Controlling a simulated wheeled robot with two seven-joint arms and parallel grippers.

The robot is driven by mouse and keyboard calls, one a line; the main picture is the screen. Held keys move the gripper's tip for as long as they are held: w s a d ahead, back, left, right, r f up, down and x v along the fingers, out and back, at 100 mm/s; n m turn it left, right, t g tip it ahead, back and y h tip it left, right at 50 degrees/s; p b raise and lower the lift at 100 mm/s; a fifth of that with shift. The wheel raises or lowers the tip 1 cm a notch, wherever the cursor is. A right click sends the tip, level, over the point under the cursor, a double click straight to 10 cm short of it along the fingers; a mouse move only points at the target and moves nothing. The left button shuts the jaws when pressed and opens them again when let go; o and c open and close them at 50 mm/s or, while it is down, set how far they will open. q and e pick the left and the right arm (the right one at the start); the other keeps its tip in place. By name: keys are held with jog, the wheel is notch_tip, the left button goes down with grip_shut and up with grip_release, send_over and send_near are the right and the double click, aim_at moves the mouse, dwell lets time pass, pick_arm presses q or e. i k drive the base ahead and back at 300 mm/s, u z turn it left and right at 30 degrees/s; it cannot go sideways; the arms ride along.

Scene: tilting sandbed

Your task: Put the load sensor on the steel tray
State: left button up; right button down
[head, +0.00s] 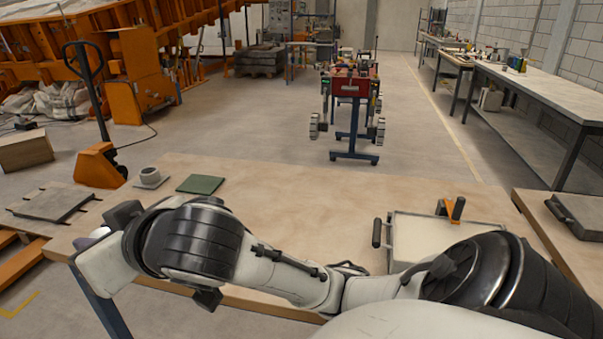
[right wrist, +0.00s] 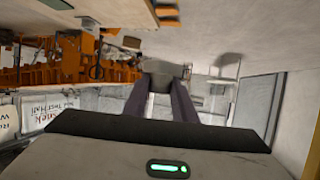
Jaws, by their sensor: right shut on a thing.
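My right arm reaches across the front of the bench from the right. My right gripper (right wrist: 161,95) is shut on a dark grey thing (right wrist: 160,80), seen between its two dark fingers in the right wrist view. I cannot tell whether this is the load sensor. In the head view the hand is at the bench's left front edge, and its fingers are mostly hidden. A pale tray with dark handles (head: 405,226), which looks like the steel tray, lies at the bench's right, partly behind my arm. My left gripper is out of view.
A grey round piece on a square plate (head: 150,184) and a green square mat (head: 200,184) lie at the bench's far left. An orange piece (head: 451,209) is at the tray's far edge. The middle of the bench (head: 300,205) is clear.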

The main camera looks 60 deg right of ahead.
aim_at(452, 242)
jog(key=u, duration=0.85)
jog(key=k, duration=1.25)
jog(key=z, duration=1.65)
